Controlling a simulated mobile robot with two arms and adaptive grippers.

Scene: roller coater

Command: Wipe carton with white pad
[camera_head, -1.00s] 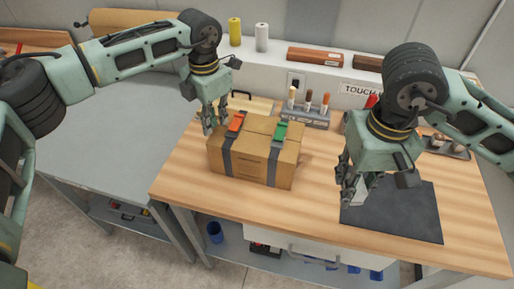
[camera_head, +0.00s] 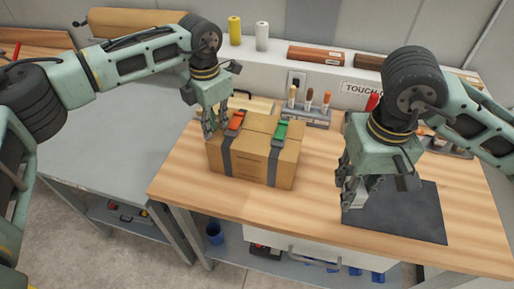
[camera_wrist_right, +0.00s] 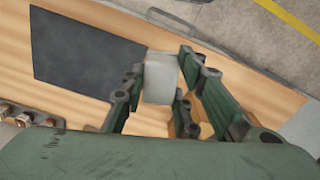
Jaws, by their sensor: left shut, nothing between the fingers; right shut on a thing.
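The carton (camera_head: 238,162) is a brown box with dark straps, one with an orange clip and one with a green clip, on the wooden workbench. My right gripper (camera_head: 352,196) is shut on the white pad, over the left edge of a dark mat and right of the carton. The white pad (camera_wrist_right: 161,78) shows between the fingers of the right gripper (camera_wrist_right: 158,92) in the right wrist view. In the head view the fingers partly hide it.
The dark mat (camera_head: 412,213) lies on the workbench (camera_head: 318,195). A holder with several brushes (camera_head: 308,112) stands behind the carton. Bare wood lies between carton and mat. A grey table (camera_head: 105,145) is on the left.

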